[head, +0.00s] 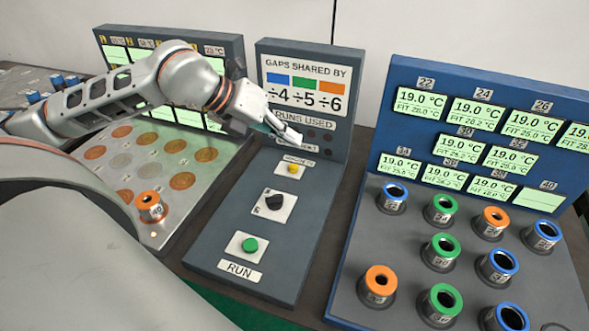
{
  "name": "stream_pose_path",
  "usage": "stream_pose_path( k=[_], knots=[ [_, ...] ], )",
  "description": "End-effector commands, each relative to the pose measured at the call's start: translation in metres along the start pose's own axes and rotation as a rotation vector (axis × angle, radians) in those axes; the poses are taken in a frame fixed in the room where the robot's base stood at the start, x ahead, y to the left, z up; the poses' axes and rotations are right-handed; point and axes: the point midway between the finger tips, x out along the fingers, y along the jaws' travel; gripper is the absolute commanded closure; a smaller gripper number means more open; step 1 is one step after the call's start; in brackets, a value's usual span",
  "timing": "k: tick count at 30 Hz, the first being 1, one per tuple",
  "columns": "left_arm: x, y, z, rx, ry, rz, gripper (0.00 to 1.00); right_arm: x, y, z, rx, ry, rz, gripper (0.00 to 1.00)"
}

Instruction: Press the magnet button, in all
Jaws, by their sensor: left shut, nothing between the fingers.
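A small yellow button (292,169) sits on a white plate on the dark centre panel, with a small label above it that is too small to read surely; it seems to be the magnet button. My left gripper (288,134) is shut and empty. Its tips are above and slightly left of the yellow button in the picture, in front of the lower part of the upright sign. I see a gap between the tips and the button; its height is hard to tell. My right gripper is not in view.
The centre panel also has a black knob (274,202) and a green RUN button (249,245). Right, a blue-backed station (400,160) holds several ringed cylinders. Left, a metal plate (200,180) carries coloured discs and an orange-ringed cylinder (149,204). My arm crosses above that plate.

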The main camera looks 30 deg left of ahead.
Motion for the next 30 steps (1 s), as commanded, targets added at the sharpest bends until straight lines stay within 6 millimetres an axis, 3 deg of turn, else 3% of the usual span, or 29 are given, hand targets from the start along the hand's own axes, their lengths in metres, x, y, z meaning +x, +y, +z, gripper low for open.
stream_pose_path(
  k=[10,18,30],
  knots=[
    [0.03,0.022,-0.022,-0.002,0.003,0.001,1.0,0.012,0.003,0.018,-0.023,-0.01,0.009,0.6],
    [0.032,0.023,-0.024,0.0,0.0,0.0,1.0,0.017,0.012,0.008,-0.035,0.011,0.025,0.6],
    [0.032,0.023,-0.023,0.0,-0.001,-0.001,1.0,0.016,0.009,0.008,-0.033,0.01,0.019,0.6]
  ],
)
